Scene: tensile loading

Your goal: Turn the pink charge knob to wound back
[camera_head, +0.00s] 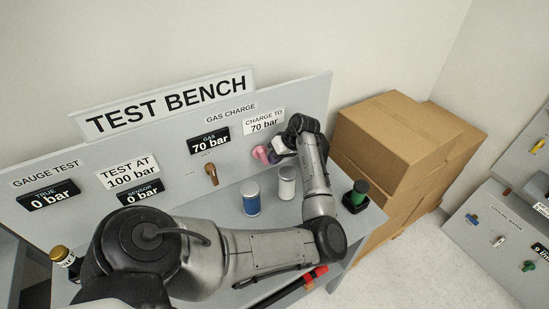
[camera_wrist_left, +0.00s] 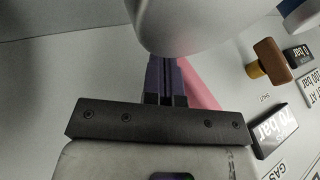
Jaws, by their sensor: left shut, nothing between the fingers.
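The pink charge knob (camera_head: 261,153) is on the upright grey panel, below the "CHARGE TO 70 bar" label. My left gripper (camera_head: 273,156) is at the panel, right beside the knob, and its wrist covers part of the view there. In the left wrist view the fingers of my left gripper (camera_wrist_left: 166,78) are shut with nothing between them. The pink knob (camera_wrist_left: 203,88) shows just to the right of the fingers, partly behind them; I cannot tell whether they touch. My right gripper is not in view.
A brown-handled valve (camera_head: 211,174) is left of the knob. A blue canister (camera_head: 250,198) and a white canister (camera_head: 286,183) stand on the bench below. A green-and-black item (camera_head: 356,195) is at the bench's right end. Cardboard boxes (camera_head: 400,140) are stacked beyond.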

